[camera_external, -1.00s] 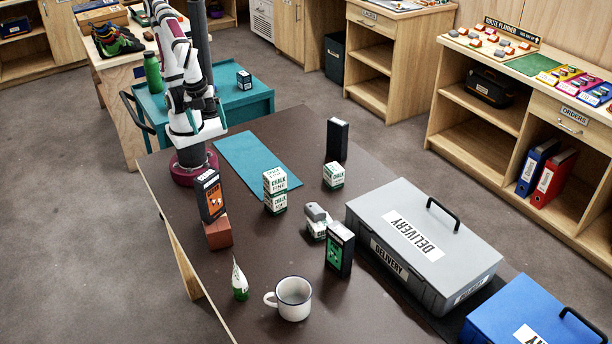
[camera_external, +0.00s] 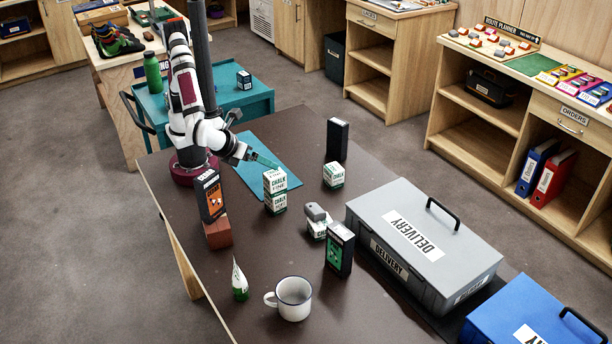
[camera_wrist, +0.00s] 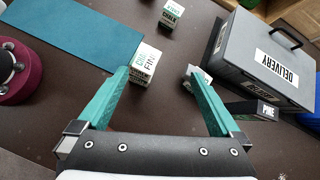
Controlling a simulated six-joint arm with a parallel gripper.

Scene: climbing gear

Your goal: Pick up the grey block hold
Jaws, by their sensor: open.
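The grey block hold (camera_external: 316,212) rests on top of a white chalk box (camera_external: 318,230), in the middle of the brown table. In the wrist view a pale grey thing at the right fingertip (camera_wrist: 190,75) is partly hidden, and I cannot tell the hold from the box there. My gripper (camera_external: 268,162) is out over the teal mat, above and behind the hold, to its left. In the wrist view its two teal fingers (camera_wrist: 160,72) are apart with nothing held between them. A stacked pair of chalk boxes (camera_wrist: 146,62) shows between and beyond the fingertips.
The stacked chalk boxes (camera_external: 275,192) stand left of the hold. A black box with a green label (camera_external: 340,250) stands close at its front right. A grey delivery case (camera_external: 470,262) is to the right. A mug (camera_external: 292,300) is in front. The teal mat (camera_external: 285,183) is clear.

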